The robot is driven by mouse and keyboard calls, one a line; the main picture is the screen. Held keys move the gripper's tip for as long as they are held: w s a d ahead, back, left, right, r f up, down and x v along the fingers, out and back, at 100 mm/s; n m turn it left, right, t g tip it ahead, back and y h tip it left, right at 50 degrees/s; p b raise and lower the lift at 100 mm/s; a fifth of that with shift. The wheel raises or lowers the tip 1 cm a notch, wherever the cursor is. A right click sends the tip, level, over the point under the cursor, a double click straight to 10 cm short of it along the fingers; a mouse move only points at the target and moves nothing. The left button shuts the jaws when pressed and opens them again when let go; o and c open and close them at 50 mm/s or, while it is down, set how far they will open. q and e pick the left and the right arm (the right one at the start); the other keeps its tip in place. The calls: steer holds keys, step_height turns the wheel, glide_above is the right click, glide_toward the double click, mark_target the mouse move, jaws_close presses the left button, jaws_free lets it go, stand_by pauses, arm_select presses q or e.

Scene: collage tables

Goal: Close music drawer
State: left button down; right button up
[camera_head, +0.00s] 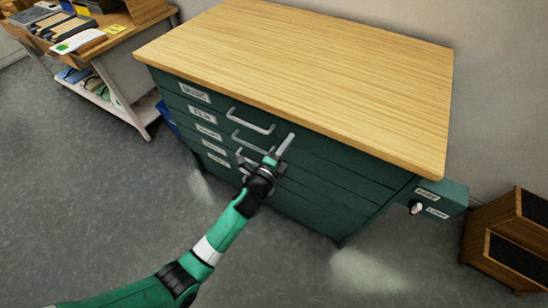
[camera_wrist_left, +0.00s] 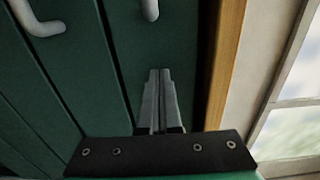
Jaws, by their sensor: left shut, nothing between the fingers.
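The green cabinet (camera_head: 320,215) has a stack of labelled drawers under a wooden top. The top one, the music drawer (camera_head: 290,122), carries a label that reads like "MUSIC" (camera_head: 195,92) and a pale bar handle (camera_head: 250,121). Its front looks about flush with the drawers below. My left gripper (camera_head: 287,143) is shut and empty, before the upper drawer fronts, right of the handle. In the left wrist view the shut fingers (camera_wrist_left: 160,72) point at the green front beside a handle (camera_wrist_left: 150,10). I cannot tell whether they touch it. My right gripper is out of view.
The wooden top (camera_head: 300,60) is bare. A green box with labels and a pale knob (camera_head: 440,200) sits by the cabinet's right side. A wooden crate (camera_head: 510,240) stands at far right, and a table with books (camera_head: 70,35) at upper left. The front floor is clear.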

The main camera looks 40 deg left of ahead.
arm_select(q)
steer(key=p+v, duration=0.1)
steer(key=v, duration=1.2)
steer(key=shift+p, duration=0.4)
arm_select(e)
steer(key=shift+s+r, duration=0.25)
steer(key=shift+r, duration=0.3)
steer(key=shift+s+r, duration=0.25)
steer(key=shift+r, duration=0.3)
arm_select(q)
steer(key=shift+d, duration=0.1)
steer(key=shift+r, duration=0.15)
